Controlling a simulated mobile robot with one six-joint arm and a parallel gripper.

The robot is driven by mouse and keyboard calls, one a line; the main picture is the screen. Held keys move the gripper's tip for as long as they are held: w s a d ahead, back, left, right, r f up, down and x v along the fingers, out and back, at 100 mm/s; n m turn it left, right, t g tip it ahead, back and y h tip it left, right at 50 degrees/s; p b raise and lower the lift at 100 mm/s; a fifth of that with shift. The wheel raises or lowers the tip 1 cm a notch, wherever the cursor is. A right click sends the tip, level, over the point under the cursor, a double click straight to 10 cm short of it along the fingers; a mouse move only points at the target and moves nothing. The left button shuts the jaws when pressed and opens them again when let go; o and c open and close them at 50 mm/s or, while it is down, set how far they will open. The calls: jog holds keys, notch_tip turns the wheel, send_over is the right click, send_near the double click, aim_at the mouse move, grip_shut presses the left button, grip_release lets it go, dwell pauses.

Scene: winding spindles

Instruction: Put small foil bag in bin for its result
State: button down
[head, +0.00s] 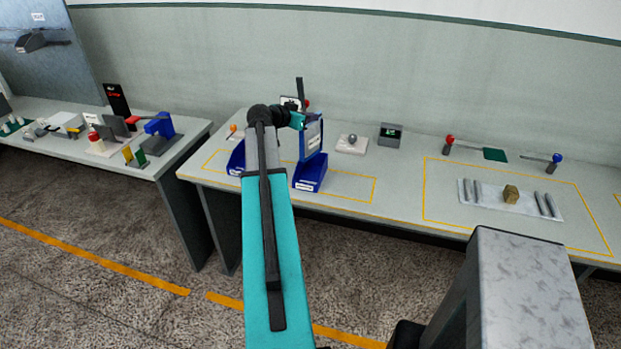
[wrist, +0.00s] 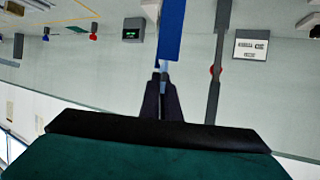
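The small foil bag (head: 313,138) is a flat upright panel with blue edges, a grey face and a small label. My gripper (head: 300,121) is at its top edge, and the bag hangs down from it. In the wrist view the fingertips of my gripper (wrist: 162,72) are closed on the bag, seen edge-on as a blue strip (wrist: 172,30). The bag hangs over or partly in the right blue bin (head: 309,177); I cannot tell whether it touches it. A left blue bin (head: 236,160) is partly hidden by my arm. The bin labels are too small to read.
Right of the bins stand a white plate with a grey ball (head: 352,144) and a grey display box (head: 391,135). A dark post (head: 299,88) rises behind my gripper. Further right, a light mat (head: 522,205) holds grey rods and a brown block. A cluttered table stands left.

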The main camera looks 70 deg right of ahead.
aim_at(311, 141)
jog(key=shift+f, duration=0.1)
dwell(0.3)
jog(key=shift+f+p, duration=1.15)
jog(key=shift+f, duration=1.85)
jog(key=shift+f+p, duration=0.7)
jog(key=shift+f, duration=1.35)
jog(key=c, duration=2)
grip_release()
jog(key=shift+r, duration=0.2)
